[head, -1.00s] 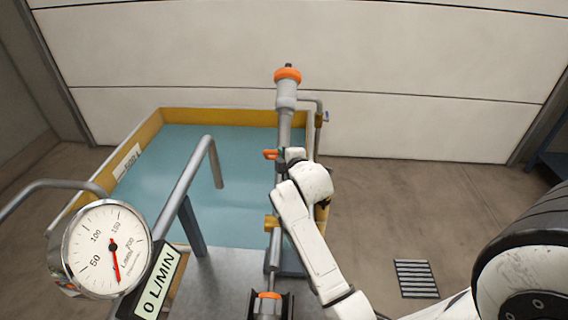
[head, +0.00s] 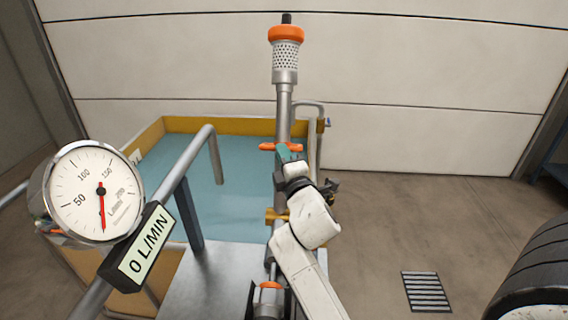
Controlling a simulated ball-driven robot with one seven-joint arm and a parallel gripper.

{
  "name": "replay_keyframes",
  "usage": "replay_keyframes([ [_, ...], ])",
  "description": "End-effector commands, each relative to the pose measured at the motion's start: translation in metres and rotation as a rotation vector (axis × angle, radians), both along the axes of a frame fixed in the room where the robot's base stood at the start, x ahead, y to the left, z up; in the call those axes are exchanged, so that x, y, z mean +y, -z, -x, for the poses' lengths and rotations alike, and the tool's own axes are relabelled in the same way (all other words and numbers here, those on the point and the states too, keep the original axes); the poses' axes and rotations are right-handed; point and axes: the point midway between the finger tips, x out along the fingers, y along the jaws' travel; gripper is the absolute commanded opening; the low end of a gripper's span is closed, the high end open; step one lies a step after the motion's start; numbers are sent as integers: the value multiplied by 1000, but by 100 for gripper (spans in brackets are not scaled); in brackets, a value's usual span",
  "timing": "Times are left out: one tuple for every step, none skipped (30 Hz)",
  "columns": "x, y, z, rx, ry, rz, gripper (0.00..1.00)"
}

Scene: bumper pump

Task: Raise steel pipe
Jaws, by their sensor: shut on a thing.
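The steel pipe (head: 284,108) stands near upright in the middle of the head view. Its top end carries a perforated strainer (head: 286,66) with an orange ring and a black tip. An orange handle (head: 267,147) sticks out from the pipe below the strainer. My gripper (head: 288,153) is shut at this handle, with the white arm reaching up from below; the fingers are small and partly hidden. The lower pipe runs behind my arm past a yellow bracket (head: 272,215) to an orange-ringed fitting (head: 268,288).
A yellow-rimmed tank (head: 235,125) of blue-green water lies behind the pipe. A round gauge (head: 95,191) and a "0 L/MIN" display (head: 140,246) sit on a grey rail at left. A floor grate (head: 427,291) and black tyre (head: 540,270) are at right.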

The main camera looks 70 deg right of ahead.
Motion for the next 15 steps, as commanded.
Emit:
replay_keyframes([
  [6,6,1,-7,-4,27,0],
  [9,6,2,-12,-3,40,0],
  [13,4,3,-18,-5,48,0],
  [17,4,4,-20,-7,44,0],
  [20,4,5,-20,-7,44,0],
  [23,5,7,-19,-6,42,0],
  [26,6,8,-19,-6,42,0],
  [29,6,9,-18,-6,41,0],
  [33,7,10,-17,-5,40,0],
  [36,8,12,-16,-5,39,0],
  [39,9,13,-16,-5,39,0],
  [42,10,14,-15,-5,38,0],
  [45,11,15,-14,-5,37,0],
  [48,12,16,-14,-5,37,0],
  [51,13,18,-12,-4,36,0],
])
